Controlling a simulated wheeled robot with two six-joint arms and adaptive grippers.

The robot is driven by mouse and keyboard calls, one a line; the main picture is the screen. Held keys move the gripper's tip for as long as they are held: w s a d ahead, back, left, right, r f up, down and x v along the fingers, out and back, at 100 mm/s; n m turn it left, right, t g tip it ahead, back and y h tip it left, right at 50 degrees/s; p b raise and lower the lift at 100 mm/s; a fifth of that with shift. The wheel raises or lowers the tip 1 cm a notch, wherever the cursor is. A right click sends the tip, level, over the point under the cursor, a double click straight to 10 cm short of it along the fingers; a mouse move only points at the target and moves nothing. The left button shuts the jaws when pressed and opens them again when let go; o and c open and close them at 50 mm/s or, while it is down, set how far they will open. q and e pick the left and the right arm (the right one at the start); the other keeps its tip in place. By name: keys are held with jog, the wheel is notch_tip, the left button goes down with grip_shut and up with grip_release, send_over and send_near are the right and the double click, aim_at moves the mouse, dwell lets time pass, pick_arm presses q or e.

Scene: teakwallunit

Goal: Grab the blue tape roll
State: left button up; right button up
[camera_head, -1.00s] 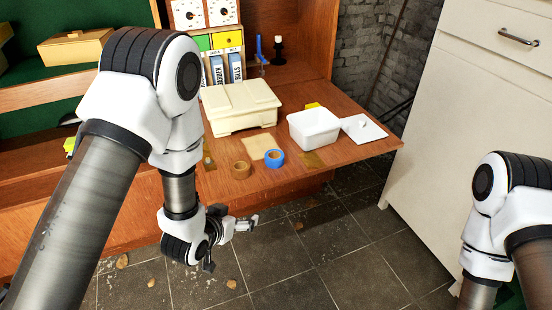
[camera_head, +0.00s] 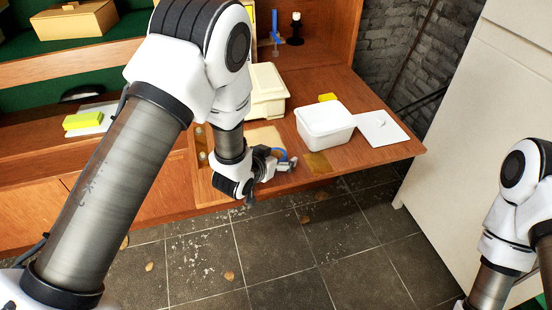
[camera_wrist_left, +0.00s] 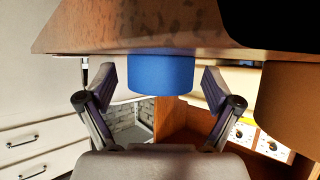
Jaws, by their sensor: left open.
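The blue tape roll (camera_head: 280,153) lies on the fold-down wooden shelf near its front edge, partly hidden behind my left gripper (camera_head: 286,164) in the head view. In the upside-down left wrist view, the blue tape roll (camera_wrist_left: 160,72) shows between and beyond the two spread fingers of my left gripper (camera_wrist_left: 160,92). The gripper is open, with visible room on both sides of the roll.
A brown tape roll (camera_wrist_left: 286,95) sits close beside the blue one. A white tub (camera_head: 325,125) and its flat lid (camera_head: 381,128) lie to the right on the shelf, and a cream box (camera_head: 267,91) stands behind. The floor in front is open.

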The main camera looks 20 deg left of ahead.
pick_arm(q)
jog(key=shift+s+r, duration=0.1)
jog(key=c, duration=1.3)
jog(key=shift+o, duration=0.2)
